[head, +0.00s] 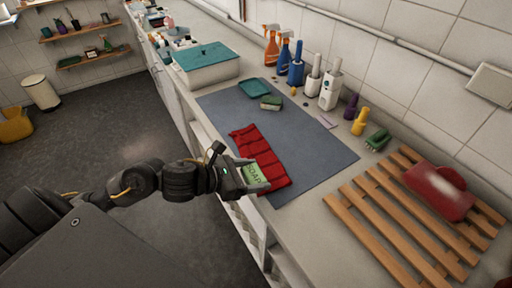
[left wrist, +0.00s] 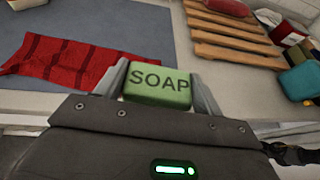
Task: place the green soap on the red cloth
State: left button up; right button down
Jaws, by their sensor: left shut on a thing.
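The green soap (left wrist: 158,85), a light green block marked SOAP, sits between the fingers of my left gripper (left wrist: 158,82) in the left wrist view. The gripper is shut on it. In the head view the soap (head: 253,173) shows at the end of my left gripper (head: 252,176), over the lower part of the red cloth as seen from here. The red cloth (head: 266,153) lies on a grey mat near the counter's front edge. In the left wrist view the cloth (left wrist: 60,60) lies to the left of the soap. Whether the soap touches the cloth, I cannot tell.
Bottles (head: 296,64) stand along the wall. A wooden rack (head: 385,228) with a red item (head: 438,192) is at the right. A teal-lidded box (head: 206,70) stands farther back.

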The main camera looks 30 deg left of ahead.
pick_arm(q)
jog(key=s+a+r+n+y+p, duration=0.1)
jog(key=s+a+r+p, duration=0.2)
jog(key=a+r, duration=0.3)
jog(key=t+b, duration=0.1)
jog(key=b, duration=0.7)
send_over(248, 155)
jog(key=s+d, duration=0.1)
jog(key=s, duration=0.2)
notch_tip(248, 155, down, 10)
jog(key=shift+w+d+r, duration=0.1)
jog(key=shift+w+r, duration=0.05)
jog(key=shift+r, duration=0.1)
jog(key=shift+w+f, duration=0.25)
jog(key=shift+f, duration=0.15)
notch_tip(248, 155, down, 3)
jog(key=shift+w+f+p, duration=0.1)
jog(key=shift+p, duration=0.8)
pick_arm(e)
jog(key=shift+w+f, duration=0.25)
jog(key=shift+f, duration=0.35)
jog(key=shift+w+f, duration=0.25)
jog(key=shift+f, duration=0.3)
pick_arm(q)
jog(key=shift+f, duration=0.1)
pick_arm(e)
jog(key=shift+f, duration=0.1)
